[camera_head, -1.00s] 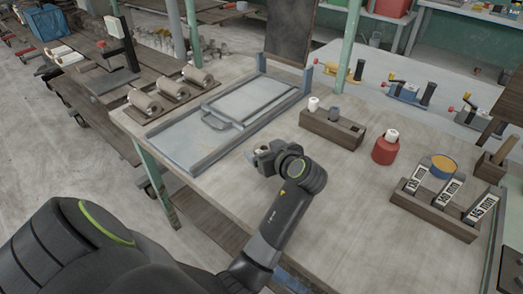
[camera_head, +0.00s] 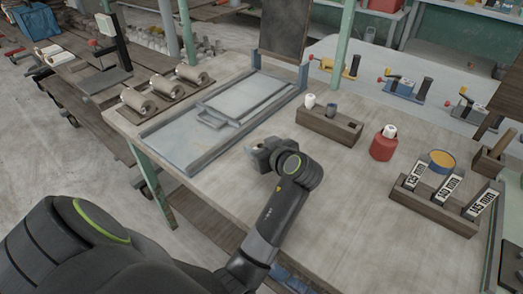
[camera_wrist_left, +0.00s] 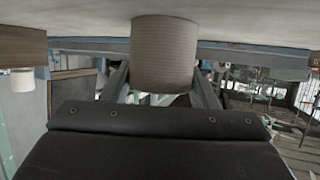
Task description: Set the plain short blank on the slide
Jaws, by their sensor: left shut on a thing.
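The blank (camera_wrist_left: 165,55), a pale beige clay cylinder, stands between the two fingers of my left gripper in the left wrist view. My left gripper (camera_head: 256,149) is shut on it, low over the table in the head view. There the gripper mostly hides the blank. The slide appears to be the grey metal tray with a raised plate and a handle (camera_head: 211,118), left of and behind the gripper; the gripper is outside its near rail. I cannot tell whether the blank touches the table. My right gripper is not in view.
A wooden block (camera_head: 329,127) holding small cylinders stands behind right of the gripper. A red pot (camera_head: 382,149) and a rack with millimetre labels (camera_head: 435,211) stand further right. Several clay rolls lie left of the tray. The tabletop (camera_head: 320,190) right of the gripper is bare.

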